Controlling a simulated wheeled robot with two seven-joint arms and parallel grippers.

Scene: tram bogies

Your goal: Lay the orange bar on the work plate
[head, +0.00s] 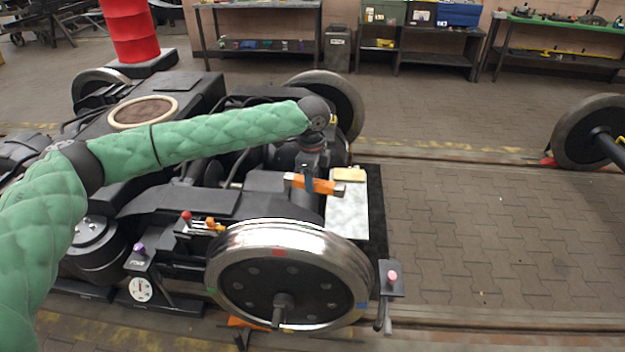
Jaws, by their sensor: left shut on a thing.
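The orange bar (326,187) is held roughly level by my left gripper (311,184), which is shut around it. Its left end looks grey. My left arm, in a green padded sleeve, reaches in from the left, and the gripper points down. The work plate (347,215), a light grey mottled rectangle, lies just to the right of and below the bar in the picture. The bar's right end overlaps the plate's upper left part in view; I cannot tell the height between them. My right gripper is not in view.
A yellow block (349,174) sits at the plate's far edge. A large steel wheel (280,275) stands in front, and another wheel (330,97) behind. A post with a pink knob (392,278) stands front right. The paved floor (470,235) to the right is clear.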

